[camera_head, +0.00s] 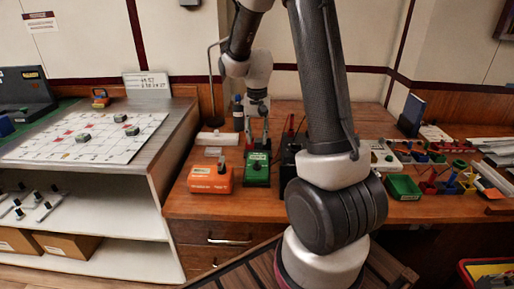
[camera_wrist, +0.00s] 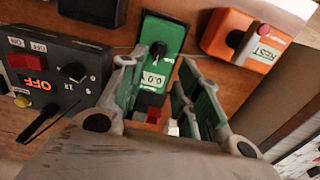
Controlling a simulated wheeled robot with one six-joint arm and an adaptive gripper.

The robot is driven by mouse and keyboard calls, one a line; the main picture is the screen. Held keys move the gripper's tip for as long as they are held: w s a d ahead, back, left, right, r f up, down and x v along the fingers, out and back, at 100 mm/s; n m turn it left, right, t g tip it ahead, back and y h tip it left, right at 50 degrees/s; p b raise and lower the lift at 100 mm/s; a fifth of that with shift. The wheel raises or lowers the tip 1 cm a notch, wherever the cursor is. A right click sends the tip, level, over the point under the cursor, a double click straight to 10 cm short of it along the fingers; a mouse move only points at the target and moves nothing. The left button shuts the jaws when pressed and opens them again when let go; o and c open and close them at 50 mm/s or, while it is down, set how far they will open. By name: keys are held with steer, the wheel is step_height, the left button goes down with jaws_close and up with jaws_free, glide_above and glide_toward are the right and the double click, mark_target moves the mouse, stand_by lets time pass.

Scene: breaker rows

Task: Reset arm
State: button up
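My gripper (camera_wrist: 157,65) is open, with its green-padded fingers apart. It points down over a green instrument box (camera_wrist: 165,38) that has a small display (camera_wrist: 155,80) reading about 0.0 and a red part below it. Nothing appears held between the fingers, and they hide the box's sides. In the head view my gripper (camera_head: 257,130) is above the green box (camera_head: 257,168); I cannot tell whether it touches anything.
A black box (camera_wrist: 45,75) with OFF labels, knobs and a red window is on the other side. Green and other coloured trays (camera_head: 403,187) and small parts crowd the right of the wooden bench. A white shelf unit (camera_head: 110,175) with a calendar-like sheet (camera_head: 85,137) stands left.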

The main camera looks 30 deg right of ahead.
steer(key=shift+r, duration=0.55)
steer(key=s+a+r+n+t, duration=0.2)
steer(key=s+r+n, duration=0.1)
steer(key=s+r, duration=0.5)
steer(key=s+a+r+n+t, duration=0.2)
steer(key=s+r, duration=0.6)
steer(key=s, duration=0.7)
steer(key=shift+a+r+n, duration=0.35)
steer(key=shift+a+n, duration=0.1)
steer(key=shift+n, duration=0.45)
